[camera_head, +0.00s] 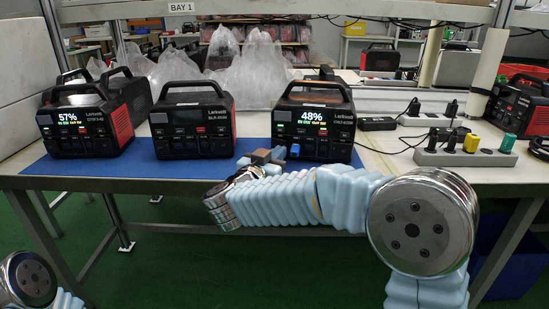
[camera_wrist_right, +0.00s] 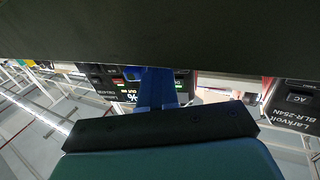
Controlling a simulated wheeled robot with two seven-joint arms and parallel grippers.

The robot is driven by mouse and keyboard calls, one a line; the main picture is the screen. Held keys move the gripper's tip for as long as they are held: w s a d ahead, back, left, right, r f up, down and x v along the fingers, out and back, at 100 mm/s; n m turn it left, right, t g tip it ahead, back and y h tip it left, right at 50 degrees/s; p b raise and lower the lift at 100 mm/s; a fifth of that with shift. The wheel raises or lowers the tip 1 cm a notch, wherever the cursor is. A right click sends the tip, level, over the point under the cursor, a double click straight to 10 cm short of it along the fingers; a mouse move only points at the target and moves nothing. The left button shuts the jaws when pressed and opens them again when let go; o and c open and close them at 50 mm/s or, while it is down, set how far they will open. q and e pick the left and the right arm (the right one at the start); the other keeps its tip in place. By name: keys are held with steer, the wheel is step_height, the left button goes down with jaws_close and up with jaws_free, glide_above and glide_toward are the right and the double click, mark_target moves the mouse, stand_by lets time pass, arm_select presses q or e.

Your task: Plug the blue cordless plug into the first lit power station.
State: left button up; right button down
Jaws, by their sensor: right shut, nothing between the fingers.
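A blue plug-like piece (camera_head: 295,150) shows low on the front of the right power station (camera_head: 340,132), whose lit screen reads 48%; I cannot tell how deep it sits. The left power station (camera_head: 85,125) is lit and reads 57%. The middle power station (camera_head: 192,122) has a dark screen. My right gripper (camera_head: 271,155) is shut and empty, just left of the blue piece, in front of the right station. In the right wrist view, a blue shape (camera_wrist_right: 156,88), which looks like my fingers, partly covers a lit screen. My left gripper is out of view.
The stations stand on a blue mat (camera_head: 62,167) on a bench. A power strip (camera_head: 465,157) with several plugs lies to the right, with black cables nearby. Clear plastic bags (camera_head: 255,70) are behind. The bench front edge runs under my right arm.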

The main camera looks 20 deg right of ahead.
steer(key=shift+w+d+r+p, duration=0.15)
steer(key=shift+d+r+p, duration=0.1)
steer(key=shift+p, duration=0.2)
steer(key=shift+w+d+p, duration=0.2)
steer(key=shift+d+p, duration=0.25)
steer(key=shift+d, duration=0.05)
steer(key=shift+d+n+t+y, duration=0.2)
steer(key=shift+n+t+y, duration=0.3)
steer(key=shift+n+y, duration=0.1)
steer(key=shift+d+p, duration=0.1)
steer(key=shift+p, duration=0.2)
steer(key=shift+w+f, duration=0.1)
steer(key=shift+f, duration=0.1)
steer(key=shift+d, duration=0.1)
